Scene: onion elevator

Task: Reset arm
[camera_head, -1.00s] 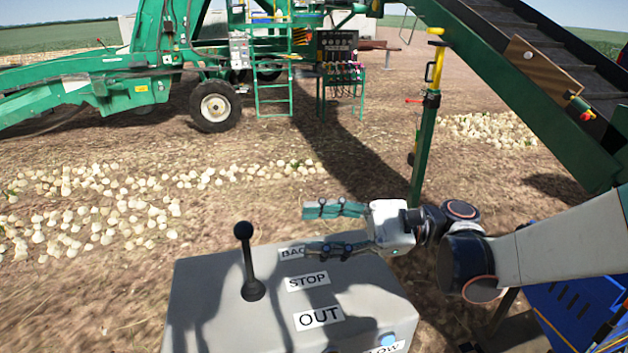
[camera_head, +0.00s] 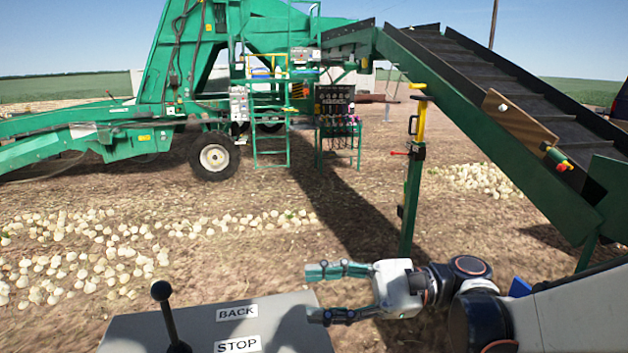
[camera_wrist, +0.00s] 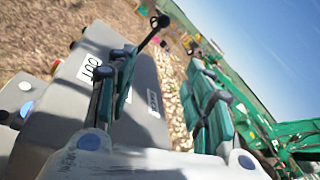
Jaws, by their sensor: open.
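My gripper (camera_head: 335,293) is at the lower middle of the head view, its two green-padded fingers spread and pointing left. It is open with nothing between the fingers. It is beside and over the right part of a grey control box (camera_head: 284,315) with BACK and STOP labels. A black lever (camera_head: 166,312) stands up from the box to the left, apart from the fingers. In the wrist view the fingers (camera_wrist: 165,105) are also spread, with the grey box (camera_wrist: 62,120) on the left and the black lever (camera_wrist: 150,35) beyond them.
A green conveyor (camera_head: 460,110) slopes down to the right, with a green post (camera_head: 411,190) behind my gripper. A large green machine (camera_head: 160,100) stands at the back left. Onions (camera_head: 85,250) lie in rows on the soil. Air left of my fingers above the box is free.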

